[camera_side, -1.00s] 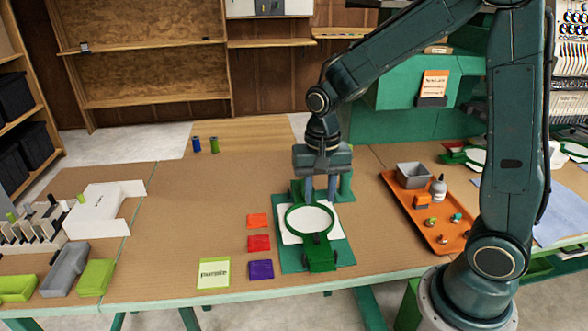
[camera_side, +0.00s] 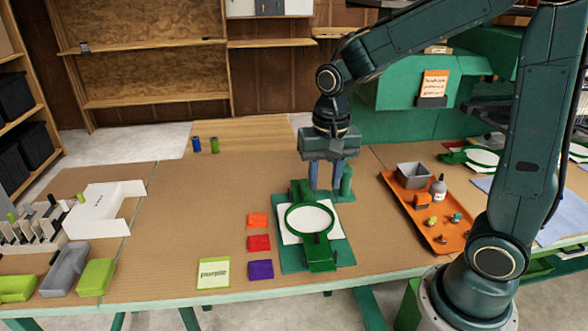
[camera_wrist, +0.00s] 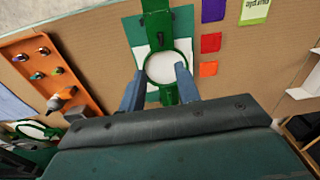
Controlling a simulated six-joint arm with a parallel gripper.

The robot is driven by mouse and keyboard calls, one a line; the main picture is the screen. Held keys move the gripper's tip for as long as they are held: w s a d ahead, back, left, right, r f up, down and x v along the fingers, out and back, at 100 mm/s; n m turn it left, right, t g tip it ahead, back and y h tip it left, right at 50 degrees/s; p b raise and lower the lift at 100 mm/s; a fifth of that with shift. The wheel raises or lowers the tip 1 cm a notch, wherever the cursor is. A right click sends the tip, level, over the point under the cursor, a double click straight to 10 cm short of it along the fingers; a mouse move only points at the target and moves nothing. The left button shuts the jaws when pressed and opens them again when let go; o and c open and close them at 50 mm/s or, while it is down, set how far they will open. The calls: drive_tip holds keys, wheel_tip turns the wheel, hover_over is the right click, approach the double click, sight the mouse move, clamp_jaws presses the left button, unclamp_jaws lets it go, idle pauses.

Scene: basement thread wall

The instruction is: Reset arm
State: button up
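My gripper (camera_side: 327,176) hangs fingers-down above the back end of a green hoop stand (camera_side: 318,257). The stand holds a round green embroidery hoop (camera_side: 309,218) with white cloth in it. In the wrist view my gripper (camera_wrist: 159,88) shows two blue-grey fingers spread apart, with the hoop (camera_wrist: 168,68) visible between and beyond them. Nothing shows between the fingers, so it looks open and empty. The exact height of the fingertips above the stand is hard to tell.
An orange tray (camera_side: 422,225) with a grey bin (camera_side: 412,175), bottle (camera_side: 438,189) and small items lies right. Orange, red and purple swatches (camera_side: 259,243) and a "purple" card (camera_side: 213,273) lie left of the hoop. Two spools (camera_side: 205,145) stand behind. The left-middle tabletop is clear.

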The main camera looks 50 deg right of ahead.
drive_tip(key=s+r+n+t, duration=0.2)
drive_tip(key=s+r+n, duration=0.2)
drive_tip(key=s, duration=0.3)
drive_tip(key=s+a+r+n+t, duration=0.1)
drive_tip(key=s+r+n+t, duration=0.2)
drive_tip(key=s, duration=0.4)
wheel_tip(320, 180, up, 2)
drive_tip(key=shift+s+a+r+n, duration=0.15)
drive_tip(key=shift+n, duration=0.55)
